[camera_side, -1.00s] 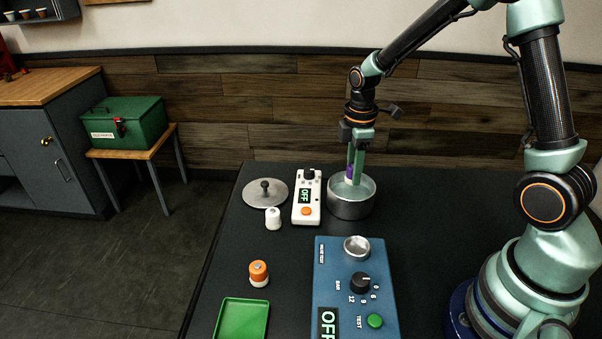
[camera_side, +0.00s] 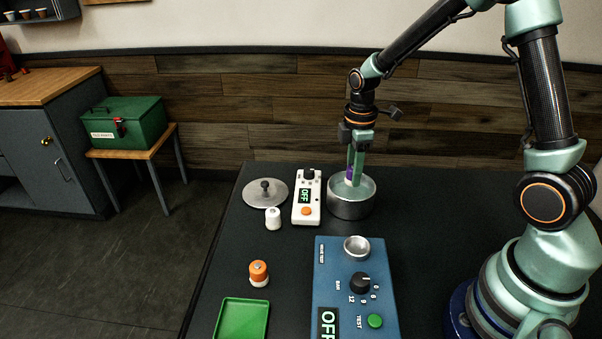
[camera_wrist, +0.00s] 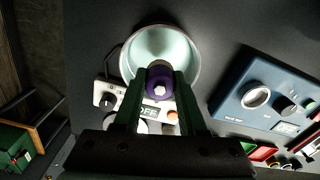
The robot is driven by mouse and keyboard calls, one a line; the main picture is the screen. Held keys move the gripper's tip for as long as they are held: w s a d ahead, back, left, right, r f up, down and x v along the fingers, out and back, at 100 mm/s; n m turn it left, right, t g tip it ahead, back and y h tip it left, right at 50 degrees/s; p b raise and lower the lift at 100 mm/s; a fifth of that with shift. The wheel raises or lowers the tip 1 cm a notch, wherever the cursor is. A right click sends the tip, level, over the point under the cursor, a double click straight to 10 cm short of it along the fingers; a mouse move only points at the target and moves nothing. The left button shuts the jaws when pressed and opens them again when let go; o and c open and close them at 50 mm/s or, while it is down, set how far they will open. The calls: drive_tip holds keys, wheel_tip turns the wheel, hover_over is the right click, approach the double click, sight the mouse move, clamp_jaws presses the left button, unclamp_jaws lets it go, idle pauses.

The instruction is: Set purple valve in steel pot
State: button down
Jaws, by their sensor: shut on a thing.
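The purple valve (camera_wrist: 159,83) is held between the fingers of my gripper (camera_wrist: 160,92), which is shut on it. In the side view the gripper (camera_side: 354,176) points down, and the purple valve (camera_side: 349,173) shows at its fingertips, over the left part of the steel pot's mouth. The steel pot (camera_side: 350,209) stands open on the dark table and holds something pale, perhaps liquid. In the wrist view the pot (camera_wrist: 194,77) lies behind the valve. I cannot tell whether the valve touches the pot.
A white control unit (camera_side: 313,212) stands close left of the pot, with a round lid (camera_side: 254,198) and a white valve (camera_side: 272,221) beyond it. An orange valve (camera_side: 258,272), a green tray (camera_side: 239,322) and a blue test box (camera_side: 331,267) are nearer the front.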

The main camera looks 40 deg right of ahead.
drive_tip(key=shift+f, duration=0.95)
drive_tip(key=shift+f, duration=0.35)
drive_tip(key=shift+f, duration=1.7)
idle(0.8)
unclamp_jaws()
drive_tip(key=shift+r, duration=6.1)
